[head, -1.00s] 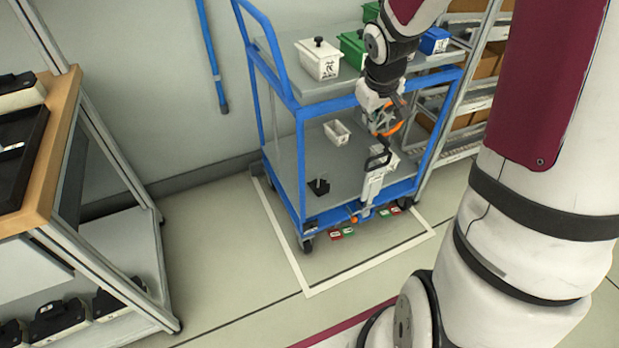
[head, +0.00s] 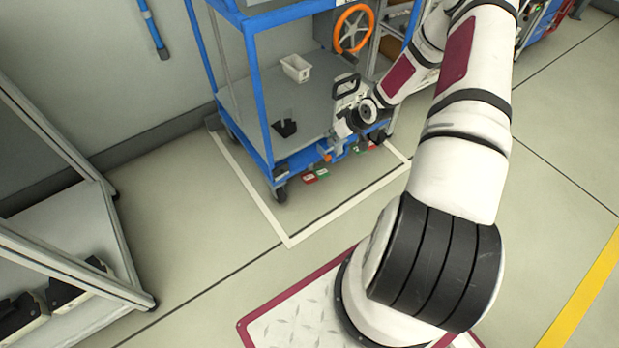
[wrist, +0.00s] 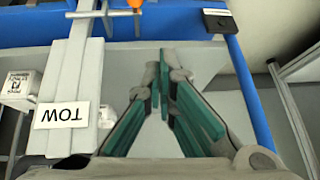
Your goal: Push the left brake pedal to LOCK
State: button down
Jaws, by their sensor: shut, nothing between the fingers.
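The blue cart (head: 262,110) stands inside a white floor outline. At the foot of its front edge, the left pedal pair shows a red tab (head: 308,179) and a green tab (head: 322,173). No pedal can be made out in that view.
A plate marked TOW (wrist: 61,115) lies left of the fingers, with a blue bar (wrist: 245,85) to their right. The lower deck holds a white bin (head: 296,68) and a black holder (head: 285,128). An orange handwheel (head: 354,28) is behind. Floor before the cart is clear.

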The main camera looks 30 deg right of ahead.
notch_tip(320, 180, down, 14)
jog(key=a+m+t+b, duration=0.1)
jog(key=t+b, duration=0.1)
jog(key=b, duration=0.2)
jog(key=shift+s+a+r+m+t+y, duration=0.25)
jog(key=shift+s+a+m+t+y, duration=0.1)
jog(key=shift+s+y, duration=0.1)
jog(key=b, duration=0.5)
send_over(309, 178)
jog(key=d, duration=0.1)
notch_tip(309, 178, down, 7)
jog(key=shift+s+d+f, duration=0.1)
jog(key=shift+f, duration=0.1)
jog(key=shift+s+a+f+b, duration=0.1)
jog(key=shift+a+f+b, duration=0.1)
jog(key=shift+f, duration=0.4)
jog(key=shift+a+f+b, duration=0.1)
jog(key=shift+f+b, duration=0.1)
jog(key=shift+f, duration=0.85)
jog(key=shift+a, duration=0.1)
jog(key=shift+a+h+p, duration=0.2)
jog(key=shift+h+p, duration=0.05)
jog(key=shift+p, duration=0.3)
